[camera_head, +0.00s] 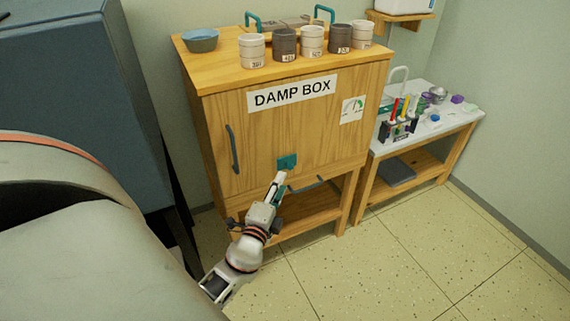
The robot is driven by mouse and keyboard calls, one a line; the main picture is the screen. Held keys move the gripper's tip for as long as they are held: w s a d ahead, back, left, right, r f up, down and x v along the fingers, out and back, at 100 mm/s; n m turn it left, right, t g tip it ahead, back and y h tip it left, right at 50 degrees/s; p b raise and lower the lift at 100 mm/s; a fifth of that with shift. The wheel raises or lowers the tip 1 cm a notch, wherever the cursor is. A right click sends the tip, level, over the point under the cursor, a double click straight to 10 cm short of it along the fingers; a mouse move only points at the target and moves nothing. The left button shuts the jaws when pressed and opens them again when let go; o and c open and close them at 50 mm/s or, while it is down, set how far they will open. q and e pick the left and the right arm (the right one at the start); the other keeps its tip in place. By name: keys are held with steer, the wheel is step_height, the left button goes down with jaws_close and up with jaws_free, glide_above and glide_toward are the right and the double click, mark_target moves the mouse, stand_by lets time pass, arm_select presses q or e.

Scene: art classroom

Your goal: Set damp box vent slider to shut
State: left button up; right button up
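The wooden damp box (225,130) stands against the wall with a "DAMP BOX" label (292,93) on its front. A small teal piece (287,161), which looks like the vent slider, sits low on the front, right of the middle. My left gripper (280,177) reaches up from below, with its fingertips at or just under the teal piece. I cannot tell whether they touch it or whether the fingers are open or shut. The slider's track and position are too small to read. My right gripper is out of view.
Several cups (312,40) and a blue bowl (201,40) stand on the box top. A dark door handle (232,149) is at left, a dial card (352,109) at right. A white-topped side table (440,132) with tools stands right. The tiled floor (400,262) in front is clear.

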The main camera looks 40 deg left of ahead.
arm_select(q)
steer(key=v, duration=0.5)
steer(key=shift+s, duration=0.1)
stand_by(0.4)
steer(key=s+d+f+n+g+h+p, duration=0.3)
steer(key=s+d+n+h+p, duration=0.1)
steer(key=s+d, duration=0.4)
steer(key=s+d+f+n+g+h+p, duration=0.3)
steer(key=s+d, duration=0.6)
steer(key=d, duration=0.4)
steer(key=f+n+h+p, duration=0.1)
steer(key=n+h+p, duration=0.1)
steer(key=shift+s+h+p, duration=0.3)
steer(key=shift+p, duration=0.05)
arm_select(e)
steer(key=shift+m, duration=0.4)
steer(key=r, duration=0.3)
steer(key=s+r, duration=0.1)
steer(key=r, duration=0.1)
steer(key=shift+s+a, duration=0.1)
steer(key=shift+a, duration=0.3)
arm_select(q)
steer(key=shift+d+f, duration=0.1)
steer(key=shift+f, duration=0.05)
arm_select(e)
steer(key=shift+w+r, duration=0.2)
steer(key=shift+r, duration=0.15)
